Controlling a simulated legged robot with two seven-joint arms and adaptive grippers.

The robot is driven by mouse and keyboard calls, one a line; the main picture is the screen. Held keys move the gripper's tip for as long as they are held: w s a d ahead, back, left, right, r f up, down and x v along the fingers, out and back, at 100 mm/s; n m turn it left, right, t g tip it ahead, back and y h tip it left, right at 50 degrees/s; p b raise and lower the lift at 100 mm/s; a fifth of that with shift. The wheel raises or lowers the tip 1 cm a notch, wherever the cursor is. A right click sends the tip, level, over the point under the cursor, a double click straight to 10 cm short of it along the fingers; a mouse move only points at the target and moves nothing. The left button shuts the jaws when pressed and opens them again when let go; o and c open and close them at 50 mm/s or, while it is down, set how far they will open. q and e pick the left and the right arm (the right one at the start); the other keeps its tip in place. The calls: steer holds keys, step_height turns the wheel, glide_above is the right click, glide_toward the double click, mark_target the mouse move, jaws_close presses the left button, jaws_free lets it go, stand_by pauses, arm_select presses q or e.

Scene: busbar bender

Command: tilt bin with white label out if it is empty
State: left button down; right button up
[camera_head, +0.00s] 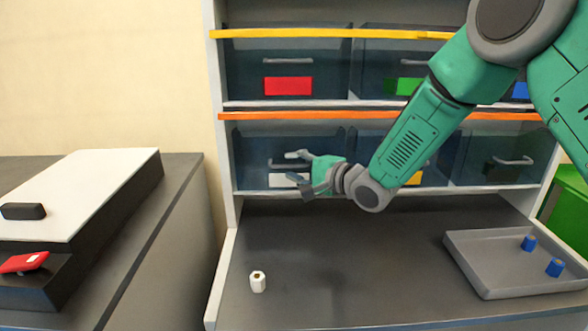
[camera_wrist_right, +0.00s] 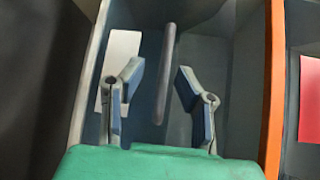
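The bin with the white label (camera_head: 252,172) is at the left of the lower row of dark, see-through bins. The bin's grey handle (camera_wrist_right: 166,80) shows there between my fingers. My right gripper (camera_head: 293,167) is open in front of the bin, its fingers on either side of the handle; I cannot tell if they touch it. Nothing shows inside the bin, but its inside is not clear. My left gripper is out of view.
Bins with red (camera_head: 288,86), green (camera_head: 405,86), blue (camera_head: 520,90) and yellow (camera_head: 413,178) labels are nearby. A white piece (camera_head: 258,282) stands on the dark worktop. A grey tray (camera_head: 490,275) holds two blue pieces. A side table (camera_head: 170,250) is at left.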

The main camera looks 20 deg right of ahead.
steer(key=shift+a, duration=0.4)
jaws_close()
steer(key=shift+f, duration=0.1)
jaws_free()
steer(key=shift+s+d, duration=0.1)
steer(key=shift+d, duration=0.1)
steer(key=shift+s, duration=0.1)
